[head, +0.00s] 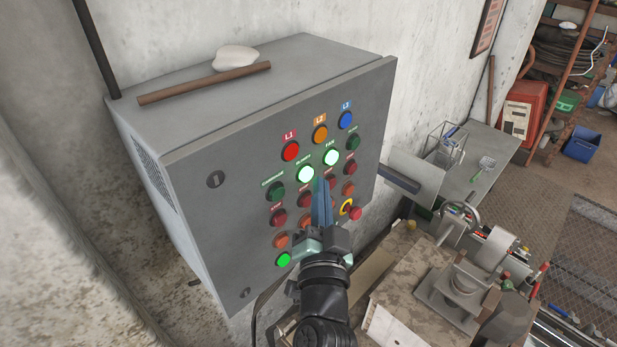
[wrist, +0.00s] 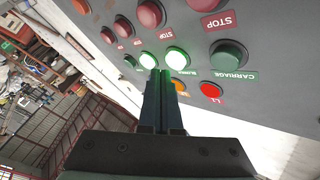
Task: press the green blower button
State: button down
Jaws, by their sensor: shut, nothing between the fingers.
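The green blower button (head: 305,174) glows bright on the grey control box, between the dark green carriage button (head: 275,191) and the glowing fan button (head: 331,157). My gripper (head: 322,181) is shut and empty, its fingers pointing at the panel just below and between the two glowing buttons. In the wrist view the panel appears upside down. There my fingertips (wrist: 160,73) overlap the gap between the blower button (wrist: 176,58) and the fan button (wrist: 147,61). I cannot tell whether the tips touch the panel.
Red stop buttons (head: 278,217) and orange buttons sit below the green row, with a red emergency knob (head: 354,213) to the right. Red, orange and blue lamps (head: 346,120) are above. A cluttered workbench (head: 405,277) stands at the right.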

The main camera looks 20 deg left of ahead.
jog(key=d+b, duration=0.1)
jog(key=s+d+b, duration=0.1)
jog(key=d, duration=0.1)
jog(key=s+d+b, duration=0.1)
jog(key=shift+d, duration=0.35)
dwell(0.9)
notch_tip(320, 180, up, 13)
jog(key=d+n+t, duration=0.2)
jog(key=s+d+r+t+h, duration=0.2)
jog(key=s+r, duration=0.2)
jog(key=r, duration=0.4)
jog(key=s+d+r+t+h, duration=0.3)
jog(key=s+r, duration=0.1)
jog(key=r, duration=0.4)
jog(key=s+d+r+t+h, duration=0.2)
jog(key=s+d+r, duration=0.1)
jog(key=r, duration=0.5)
jog(key=shift+s+r+n+h, duration=0.3)
jog(key=shift+s+n, duration=0.1)
jog(key=shift+s, duration=0.05)
jog(key=shift+d, duration=0.1)
